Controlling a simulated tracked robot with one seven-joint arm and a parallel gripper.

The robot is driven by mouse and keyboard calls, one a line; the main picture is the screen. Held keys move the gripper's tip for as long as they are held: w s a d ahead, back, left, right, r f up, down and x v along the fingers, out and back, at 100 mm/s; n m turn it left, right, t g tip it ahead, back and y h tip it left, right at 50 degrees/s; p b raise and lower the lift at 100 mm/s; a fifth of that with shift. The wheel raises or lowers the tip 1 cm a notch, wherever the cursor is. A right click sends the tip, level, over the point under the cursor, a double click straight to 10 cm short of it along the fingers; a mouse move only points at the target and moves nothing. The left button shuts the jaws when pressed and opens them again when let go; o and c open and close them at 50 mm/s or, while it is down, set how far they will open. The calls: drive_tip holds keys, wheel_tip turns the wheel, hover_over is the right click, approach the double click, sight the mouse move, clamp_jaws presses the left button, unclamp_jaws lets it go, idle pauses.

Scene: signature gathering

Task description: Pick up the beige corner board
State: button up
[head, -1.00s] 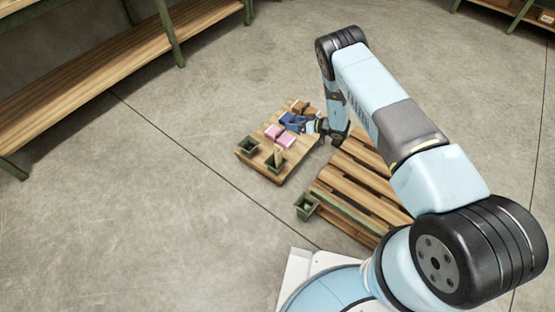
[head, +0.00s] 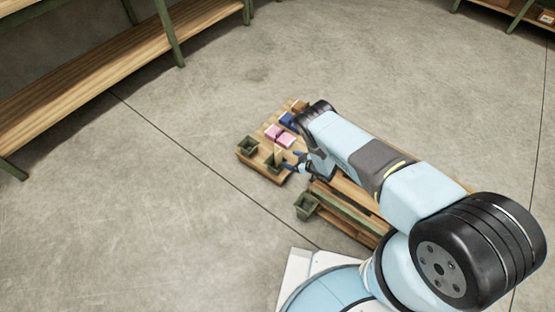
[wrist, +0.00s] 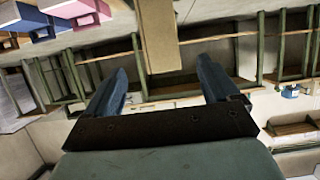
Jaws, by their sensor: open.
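The beige corner board (head: 278,153) stands upright in a green bin (head: 273,165) on the small wooden pallet. It also shows in the wrist view as a beige strip (wrist: 160,35), coming down from the top edge between the lines of my two fingers. My gripper (head: 289,162) is just right of the board, with its blue fingers spread. In the wrist view my gripper (wrist: 162,70) is open and empty, with the board's end close to the fingertips. I cannot tell the exact gap between them.
Another green bin (head: 247,146) stands on the same pallet, near pink boxes (head: 279,136) and a blue box (head: 288,121). A third green bin (head: 306,206) stands by the larger pallet, partly under my arm. A wooden shelf (head: 85,70) is at the left; open floor lies between.

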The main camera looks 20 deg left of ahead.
sight(280, 155)
drive_tip(key=shift+x, duration=4.5)
drive_tip(key=shift+w, duration=0.1)
drive_tip(key=shift+c, duration=0.3)
drive_tip(key=c, duration=1.3)
drive_tip(key=shift+r, duration=0.1)
